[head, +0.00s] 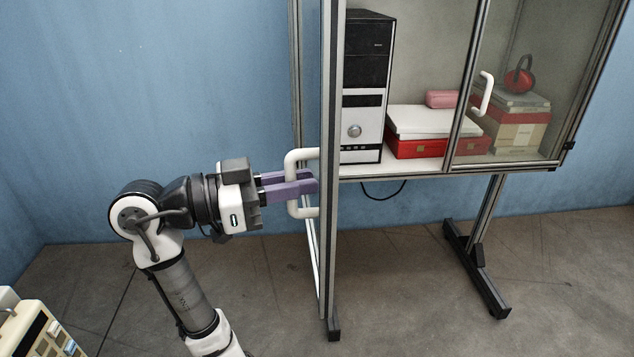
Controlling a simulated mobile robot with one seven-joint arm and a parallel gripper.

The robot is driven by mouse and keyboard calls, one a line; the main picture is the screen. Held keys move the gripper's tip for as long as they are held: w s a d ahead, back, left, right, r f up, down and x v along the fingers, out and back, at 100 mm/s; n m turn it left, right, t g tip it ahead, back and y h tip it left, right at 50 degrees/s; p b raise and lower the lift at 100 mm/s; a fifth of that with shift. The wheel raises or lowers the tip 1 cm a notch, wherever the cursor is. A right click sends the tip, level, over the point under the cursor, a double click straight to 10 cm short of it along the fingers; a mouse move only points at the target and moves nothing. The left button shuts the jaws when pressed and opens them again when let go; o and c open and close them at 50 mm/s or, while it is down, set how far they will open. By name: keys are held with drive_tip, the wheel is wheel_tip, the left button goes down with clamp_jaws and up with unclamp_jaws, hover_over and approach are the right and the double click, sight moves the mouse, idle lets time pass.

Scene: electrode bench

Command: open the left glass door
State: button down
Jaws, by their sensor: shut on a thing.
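The left glass door (334,100) stands swung outward and shows nearly edge-on at the left side of the cabinet. Its white handle (292,160) is a tall bracket that sticks out to the left of the door. My gripper (292,186) reaches in from the left, with its purple fingers shut on the upright bar of this handle. The fingers hide part of the bar. The left half of the cabinet front is uncovered.
Inside the cabinet are a computer tower (365,60), red and white boxes (435,148) and a pink case (441,99). The right glass door (540,60) is closed, with red earmuffs (520,78) behind it. A beige device (35,330) stands at lower left. Floor (410,270) is bare in front.

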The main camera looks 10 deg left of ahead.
drive_tip(key=shift+s+a, duration=0.25)
drive_tip(key=shift+a, duration=0.4)
drive_tip(key=c, duration=1.5)
unclamp_jaws()
drive_tip(key=b+v, duration=0.1)
drive_tip(key=v, duration=1.2)
drive_tip(key=shift+s+a, duration=0.2)
drive_tip(key=shift+a, duration=0.15)
